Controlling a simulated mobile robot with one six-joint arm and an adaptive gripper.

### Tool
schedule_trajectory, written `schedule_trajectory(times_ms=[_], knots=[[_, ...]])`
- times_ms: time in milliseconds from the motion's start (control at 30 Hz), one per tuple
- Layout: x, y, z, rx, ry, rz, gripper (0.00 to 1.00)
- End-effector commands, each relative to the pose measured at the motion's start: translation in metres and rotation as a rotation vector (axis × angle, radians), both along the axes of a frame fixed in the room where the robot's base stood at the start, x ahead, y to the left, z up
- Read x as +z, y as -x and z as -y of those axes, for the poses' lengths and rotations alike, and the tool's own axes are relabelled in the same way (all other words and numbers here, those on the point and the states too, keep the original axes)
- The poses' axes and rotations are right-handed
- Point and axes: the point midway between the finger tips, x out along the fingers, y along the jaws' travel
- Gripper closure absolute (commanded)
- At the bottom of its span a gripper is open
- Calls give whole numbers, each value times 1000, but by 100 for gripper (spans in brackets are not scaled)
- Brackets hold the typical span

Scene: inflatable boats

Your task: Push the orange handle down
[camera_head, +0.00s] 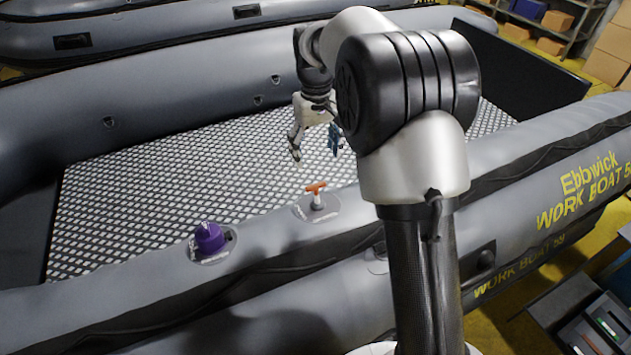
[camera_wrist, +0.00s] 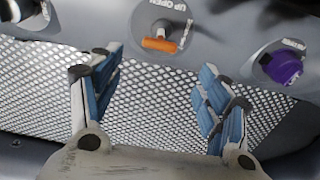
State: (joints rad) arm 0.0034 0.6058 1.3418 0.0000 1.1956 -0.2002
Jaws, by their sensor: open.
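The orange handle (camera_head: 316,188) is a small T-shaped grip on a pale stem, standing up from a round grey plate on the near boat tube. In the wrist view the orange handle (camera_wrist: 160,45) lies beyond the fingertips, near the top middle, beside lettering that reads "UP OPEN". My gripper (camera_head: 315,147) is open and empty, with blue finger pads. It hangs over the boat's patterned floor, above and behind the handle in the head view, and apart from it. In the wrist view my gripper (camera_wrist: 155,80) has its fingers wide apart.
A purple cap (camera_head: 209,238) sits on the same tube to the left of the handle; it also shows in the wrist view (camera_wrist: 282,66). The grey tube (camera_head: 120,300) runs along the near side. The patterned floor (camera_head: 150,200) is clear. Shelves with boxes stand far right.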

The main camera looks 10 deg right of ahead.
Motion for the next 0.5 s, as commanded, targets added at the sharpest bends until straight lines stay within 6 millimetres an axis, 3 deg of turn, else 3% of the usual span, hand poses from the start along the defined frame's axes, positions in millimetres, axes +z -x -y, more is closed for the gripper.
schedule_trajectory(times_ms=[300, 500], knots=[[-70, 0, 0, 0, 0, -2, 30], [-98, 0, 0, 0, 0, 0, 30]])
